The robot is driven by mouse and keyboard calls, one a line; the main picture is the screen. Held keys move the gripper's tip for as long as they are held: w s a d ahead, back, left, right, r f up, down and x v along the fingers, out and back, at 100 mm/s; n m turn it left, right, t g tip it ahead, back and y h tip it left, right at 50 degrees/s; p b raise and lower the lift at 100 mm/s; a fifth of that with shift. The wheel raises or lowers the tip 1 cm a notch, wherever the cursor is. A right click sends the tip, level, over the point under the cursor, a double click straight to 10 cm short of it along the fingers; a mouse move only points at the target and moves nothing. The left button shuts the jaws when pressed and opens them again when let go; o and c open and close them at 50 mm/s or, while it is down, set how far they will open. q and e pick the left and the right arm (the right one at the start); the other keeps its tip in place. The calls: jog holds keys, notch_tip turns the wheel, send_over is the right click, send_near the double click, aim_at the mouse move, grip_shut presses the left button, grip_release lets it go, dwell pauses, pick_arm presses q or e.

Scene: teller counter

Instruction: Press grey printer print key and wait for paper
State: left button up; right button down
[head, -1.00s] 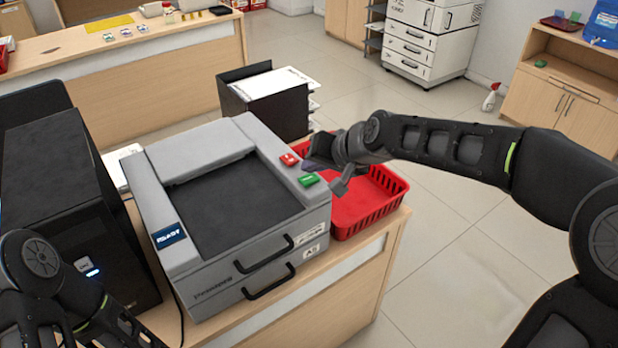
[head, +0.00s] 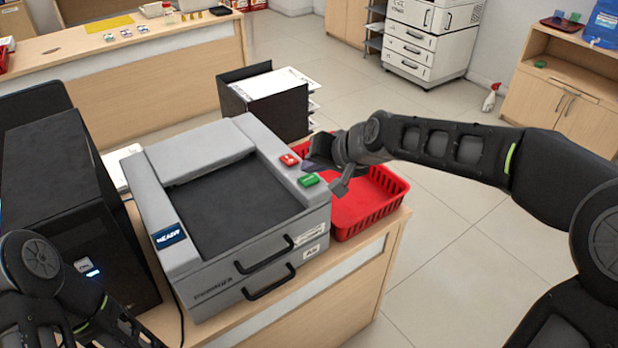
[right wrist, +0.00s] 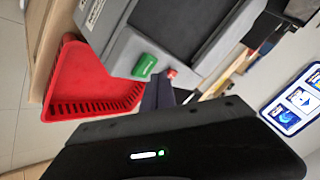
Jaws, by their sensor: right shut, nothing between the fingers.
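The grey printer (head: 235,270) stands on the wooden counter, with a dark recessed top and two black drawer handles on its front. A small blue display (head: 169,235) at its left reads READY. A green key (head: 309,180) and a red key (head: 289,160) sit on its right top edge; the green key also shows in the right wrist view (right wrist: 144,66). My right gripper (head: 314,163) is shut and empty, close beside the two keys over the red basket side. I cannot tell whether it touches a key. No paper shows on the printer top. My left gripper is out of view.
A red basket (head: 372,203) stands right of the printer, under my right arm. A black paper rack (head: 268,100) with white sheets is behind. A black computer tower (head: 75,200) stands close on the left. Open floor lies to the right.

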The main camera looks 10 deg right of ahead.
aim_at(312, 181)
jog(key=shift+f, duration=0.1)
dwell(0.5)
jog(key=shift+f+b, duration=0.3)
jog(key=shift+b, duration=0.15)
jog(key=shift+f+b, duration=0.5)
dwell(0.5)
jog(key=shift+r+p, duration=0.75)
jog(key=shift+r, duration=0.15)
notch_tip(312, 181, up, 5)
jog(key=p, duration=0.4)
dwell(1.0)
